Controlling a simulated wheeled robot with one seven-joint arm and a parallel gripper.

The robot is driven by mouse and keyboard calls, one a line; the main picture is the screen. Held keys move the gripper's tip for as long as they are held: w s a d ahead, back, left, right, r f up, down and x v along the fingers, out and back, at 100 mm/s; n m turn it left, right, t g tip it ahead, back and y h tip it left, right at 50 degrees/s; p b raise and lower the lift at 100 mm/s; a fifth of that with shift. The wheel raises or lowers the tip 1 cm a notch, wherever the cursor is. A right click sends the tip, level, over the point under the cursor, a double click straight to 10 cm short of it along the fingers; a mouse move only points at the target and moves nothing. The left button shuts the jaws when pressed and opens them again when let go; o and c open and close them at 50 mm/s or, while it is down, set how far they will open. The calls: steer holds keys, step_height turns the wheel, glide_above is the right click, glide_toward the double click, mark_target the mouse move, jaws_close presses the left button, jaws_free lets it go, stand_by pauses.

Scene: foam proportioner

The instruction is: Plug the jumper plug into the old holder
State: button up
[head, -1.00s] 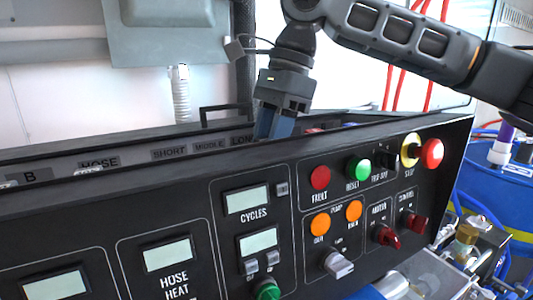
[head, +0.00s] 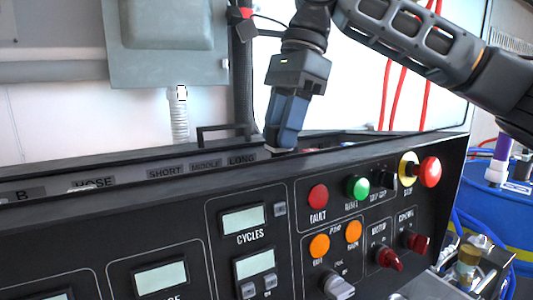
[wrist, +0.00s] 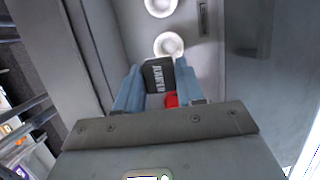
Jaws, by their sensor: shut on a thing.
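My gripper (wrist: 157,88) has its two blue fingers closed on the jumper plug (wrist: 158,74), a dark block with white "JUMPER" lettering. A small red part (wrist: 171,100) shows below it between the fingers. A white round socket (wrist: 169,45) lies just beyond the plug in the wrist view, and a second white socket (wrist: 160,8) is farther up. I cannot tell which is the old holder. In the head view my gripper (head: 281,148) points down into the open top of the console, right of the LONG label (head: 241,158). The plug is not clear there.
The console's front panel (head: 225,188) stands in front, with displays, coloured buttons and knobs. Inside are SHORT (head: 166,170) and MIDDLE (head: 205,164) labels. A grey box (head: 168,40) hangs on the wall behind. A blue drum (head: 490,212) stands at the right.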

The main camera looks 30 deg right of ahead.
steer(key=s+d+r+p, duration=0.2)
steer(key=d+r, duration=0.1)
steer(key=r, duration=0.2)
steer(key=s+d+r+p, duration=0.2)
steer(key=s+d+r, duration=0.1)
steer(key=d+r, duration=0.1)
steer(key=shift+s+d+r, duration=0.25)
steer(key=shift+s+r, duration=0.05)
steer(key=shift+r, duration=0.5)
